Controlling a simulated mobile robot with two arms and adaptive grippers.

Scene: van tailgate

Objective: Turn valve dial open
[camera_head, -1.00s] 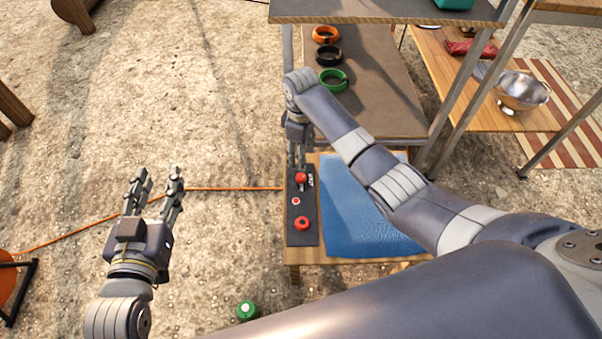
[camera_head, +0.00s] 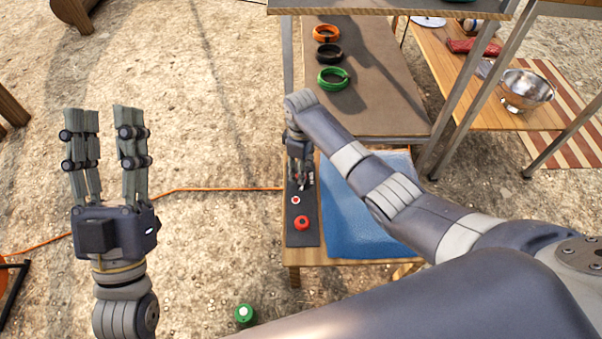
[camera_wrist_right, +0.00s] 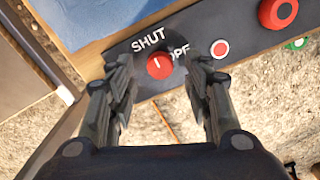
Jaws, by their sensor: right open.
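The red valve dial (camera_wrist_right: 160,66) sits on a dark panel (camera_head: 302,237) with white SHUT and OPEN lettering. Its pale pointer mark is turned toward SHUT in the right wrist view. My right gripper (camera_wrist_right: 163,95) is open, with one finger on each side of the dial in that view; I cannot tell whether they touch it. In the head view my right gripper (camera_head: 300,180) covers the dial from above. My left gripper (camera_head: 106,115) is open and empty over the ground at the left, with its fingers pointing away from me.
A small red-centred button (camera_wrist_right: 220,48) and a red knob (camera_head: 302,222) share the panel. A blue mat (camera_head: 345,220) lies beside it. A shelf (camera_head: 370,85) behind bears coloured rings. An orange cable (camera_head: 220,189) crosses the ground, and a green-capped object (camera_head: 244,314) stands in front.

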